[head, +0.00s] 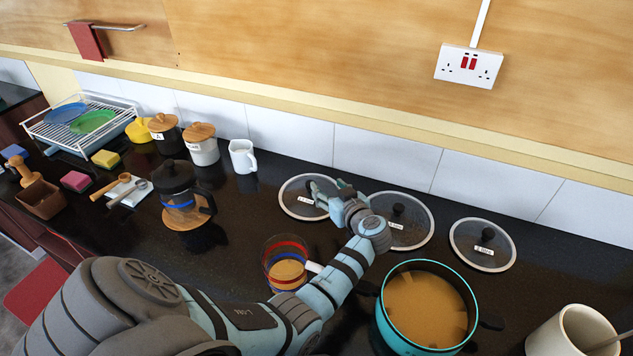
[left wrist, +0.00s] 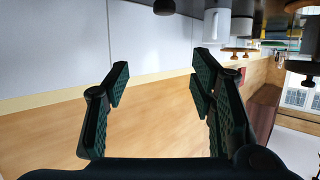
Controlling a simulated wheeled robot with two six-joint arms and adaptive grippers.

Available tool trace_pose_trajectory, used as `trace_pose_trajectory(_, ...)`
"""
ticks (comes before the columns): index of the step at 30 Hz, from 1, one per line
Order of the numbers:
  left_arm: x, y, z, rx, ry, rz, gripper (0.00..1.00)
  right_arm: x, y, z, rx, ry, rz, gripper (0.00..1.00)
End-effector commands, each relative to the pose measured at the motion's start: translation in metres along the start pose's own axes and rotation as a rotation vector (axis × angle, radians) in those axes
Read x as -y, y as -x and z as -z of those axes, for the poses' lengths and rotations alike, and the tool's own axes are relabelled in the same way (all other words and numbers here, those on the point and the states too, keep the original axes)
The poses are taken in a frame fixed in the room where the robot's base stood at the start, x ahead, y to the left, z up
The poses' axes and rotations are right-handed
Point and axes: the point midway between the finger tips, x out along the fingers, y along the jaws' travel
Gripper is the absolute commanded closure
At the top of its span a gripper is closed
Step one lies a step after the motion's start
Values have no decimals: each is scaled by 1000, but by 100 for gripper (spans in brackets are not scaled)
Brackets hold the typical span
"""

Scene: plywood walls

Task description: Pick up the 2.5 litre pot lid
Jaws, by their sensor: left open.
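Three round glass lids with pale rims and white labels lie flat in a row on the dark worktop in the head view: a left lid (head: 291,208), a middle lid (head: 413,234) and a right lid (head: 492,258). The labels are too small to read surely, so I cannot tell which is the 2.5 litre one. My left gripper (head: 322,192) is over the right part of the left lid and hides its knob. The left wrist view shows this gripper (left wrist: 160,80) open and empty, with a dark knob (left wrist: 164,7) beyond the fingertips. My right gripper is not in view.
A teal pot (head: 383,318) of orange-brown contents stands in front of the middle lid. A cafetiere (head: 178,180), white jug (head: 242,156) and canisters (head: 203,150) stand left. The tiled wall is close behind the lids.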

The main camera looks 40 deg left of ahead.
Motion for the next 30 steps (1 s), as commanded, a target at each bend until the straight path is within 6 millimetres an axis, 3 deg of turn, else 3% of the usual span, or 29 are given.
trace_pose_trajectory(4,0,0,-26,88,-11,-3,49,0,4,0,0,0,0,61)
trace_pose_trajectory(12,1,-63,-32,87,-10,0,49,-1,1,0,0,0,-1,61)
trace_pose_trajectory(18,1,-85,-35,85,-7,-2,49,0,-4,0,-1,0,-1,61)
trace_pose_trajectory(26,8,-130,-47,84,-5,-2,49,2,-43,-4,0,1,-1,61)
trace_pose_trajectory(30,8,-138,-44,85,-6,-3,49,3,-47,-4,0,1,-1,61)
